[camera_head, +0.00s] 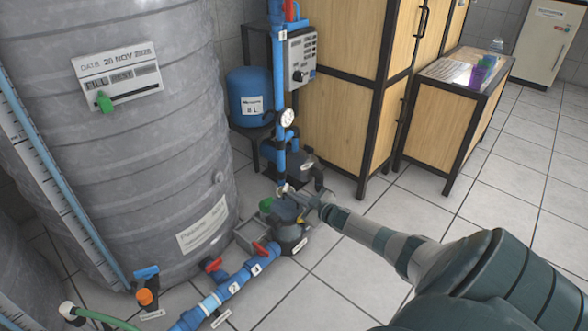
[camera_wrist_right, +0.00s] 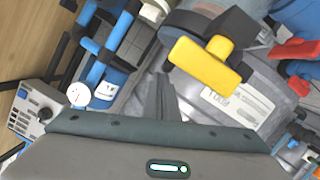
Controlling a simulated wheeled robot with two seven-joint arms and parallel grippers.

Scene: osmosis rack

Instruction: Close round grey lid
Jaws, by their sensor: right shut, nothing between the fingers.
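My right gripper (camera_head: 300,196) reaches in from the right in the head view, over the dark grey pump housing (camera_head: 291,234) low on the floor. Its shut, empty fingers (camera_wrist_right: 166,98) show at the middle of the right wrist view. Just right of them is a grey housing (camera_wrist_right: 258,98) with a white label, and a yellow handle (camera_wrist_right: 200,66) on a dark part. A rounded grey part (camera_wrist_right: 190,24), possibly the lid, shows behind the handle at the top edge. The handle and dark part partly cover it, so I cannot tell whether it is open. My left gripper is not in view.
A large grey tank (camera_head: 150,190) stands at the left. Blue pipes with red valve handles (camera_head: 213,264) run along the floor beside the pump. A vertical blue pipe with a gauge (camera_head: 287,117) rises behind. Wooden cabinets (camera_head: 325,110) stand behind; open tiled floor lies right.

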